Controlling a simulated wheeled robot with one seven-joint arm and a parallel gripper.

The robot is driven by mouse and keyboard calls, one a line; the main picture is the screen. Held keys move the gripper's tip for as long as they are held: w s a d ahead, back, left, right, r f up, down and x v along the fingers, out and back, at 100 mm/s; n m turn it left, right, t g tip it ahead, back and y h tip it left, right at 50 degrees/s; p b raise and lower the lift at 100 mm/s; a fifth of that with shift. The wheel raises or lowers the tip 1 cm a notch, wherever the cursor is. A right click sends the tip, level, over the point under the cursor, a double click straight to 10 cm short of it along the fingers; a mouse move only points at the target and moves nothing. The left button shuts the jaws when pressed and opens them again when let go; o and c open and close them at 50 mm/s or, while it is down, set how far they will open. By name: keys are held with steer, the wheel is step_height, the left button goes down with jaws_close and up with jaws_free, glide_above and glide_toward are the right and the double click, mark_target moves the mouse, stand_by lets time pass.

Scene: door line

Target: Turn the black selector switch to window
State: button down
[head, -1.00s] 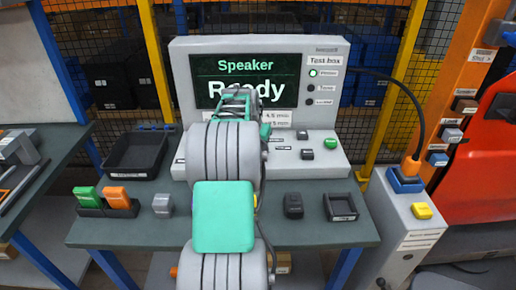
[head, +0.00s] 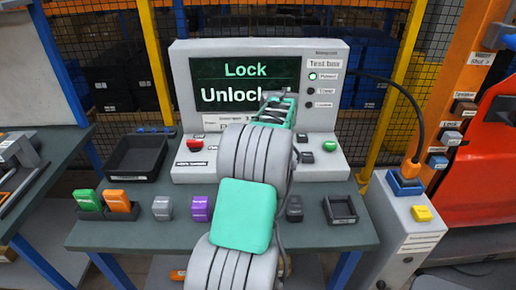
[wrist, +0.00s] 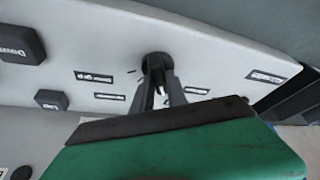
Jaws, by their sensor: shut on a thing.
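The black selector switch (wrist: 156,62) shows in the wrist view as a round dark knob on the pale sloped panel, with small labels around it. My gripper (wrist: 163,84) is shut on it, with a finger on each side. The labels are too blurred to read surely, and I cannot tell which position the knob points to. In the head view my arm and gripper (head: 276,108) reach to the test box (head: 330,170) and hide the switch. The screen (head: 245,84) shows "Lock" and "Unlock", the last word partly covered by my gripper.
A red button (head: 195,144) and a green button (head: 330,145) sit on the panel. On the table stand a black tray (head: 137,155), a purple block (head: 202,208), a grey block (head: 162,208) and a small dark holder (head: 340,209). A cable (head: 415,110) hangs at the right.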

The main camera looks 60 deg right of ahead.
steer(key=n+p, duration=0.1)
steer(key=n+y+p, duration=0.1)
steer(key=n, duration=0.1)
steer(key=shift+d+r+n+t, duration=0.1)
steer(key=shift+r+n+t, duration=0.1)
steer(key=shift+n+t, duration=0.1)
steer(key=shift+n+y+p, duration=0.6)
steer(key=shift+n+p, duration=0.55)
steer(key=shift+n, duration=0.15)
steer(key=shift+f, duration=0.15)
steer(key=c, duration=1.3)
jaws_free()
steer(key=p+v, duration=0.1)
steer(key=v, duration=0.6)
steer(key=shift+s+r, duration=0.15)
steer(key=shift+r, duration=0.2)
